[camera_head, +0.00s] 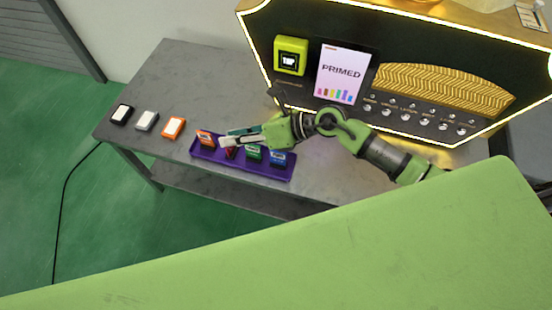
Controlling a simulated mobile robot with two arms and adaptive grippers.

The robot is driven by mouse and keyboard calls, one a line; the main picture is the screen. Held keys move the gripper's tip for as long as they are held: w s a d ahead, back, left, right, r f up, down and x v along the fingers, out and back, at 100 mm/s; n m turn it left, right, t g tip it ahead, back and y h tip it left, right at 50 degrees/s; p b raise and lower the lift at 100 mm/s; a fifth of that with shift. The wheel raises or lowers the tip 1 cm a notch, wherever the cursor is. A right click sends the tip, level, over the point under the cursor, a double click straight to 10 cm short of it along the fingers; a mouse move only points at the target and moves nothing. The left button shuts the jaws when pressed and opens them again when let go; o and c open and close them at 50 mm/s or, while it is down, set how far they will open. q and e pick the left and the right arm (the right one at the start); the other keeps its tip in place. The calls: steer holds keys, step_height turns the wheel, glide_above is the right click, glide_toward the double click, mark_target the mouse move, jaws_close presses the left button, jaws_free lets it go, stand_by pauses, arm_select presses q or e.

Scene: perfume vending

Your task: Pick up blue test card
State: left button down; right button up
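A blue card-like block (278,158) stands at the right end of the purple tray (230,168) on the grey table. I take it to be the blue test card. Orange (206,138) and green (254,153) blocks stand in the same tray, with a dark red one partly hidden under my gripper. My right gripper (229,139) reaches in from the right over the tray's middle, pointing left, to the left of the blue block and apart from it. Its teal and pale parts lie close together, so its opening is unclear. My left gripper is not in view.
Black (122,114), grey (147,120) and orange (173,127) devices sit on the table's left side. A lit black machine with a screen (341,72) reading "PRIMED" and a yellow-green box (290,55) stands behind. The table's back left is clear.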

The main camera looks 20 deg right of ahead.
steer(key=d+f+n+g+h, duration=0.2)
steer(key=d+f+n+h, duration=0.2)
steer(key=d+f, duration=0.3)
steer(key=n+h, duration=0.1)
steer(key=h, duration=0.3)
glide_toward(273, 162)
steer(key=b, duration=0.2)
steer(key=w+a+f+b, duration=0.1)
steer(key=b, duration=0.2)
steer(key=shift+w+g, duration=0.3)
steer(key=shift+g, duration=0.1)
steer(key=shift+b+x, duration=2.55)
steer(key=shift+x, duration=0.75)
steer(key=shift+w+r, duration=0.1)
steer(key=shift+r, duration=0.05)
jaws_close()
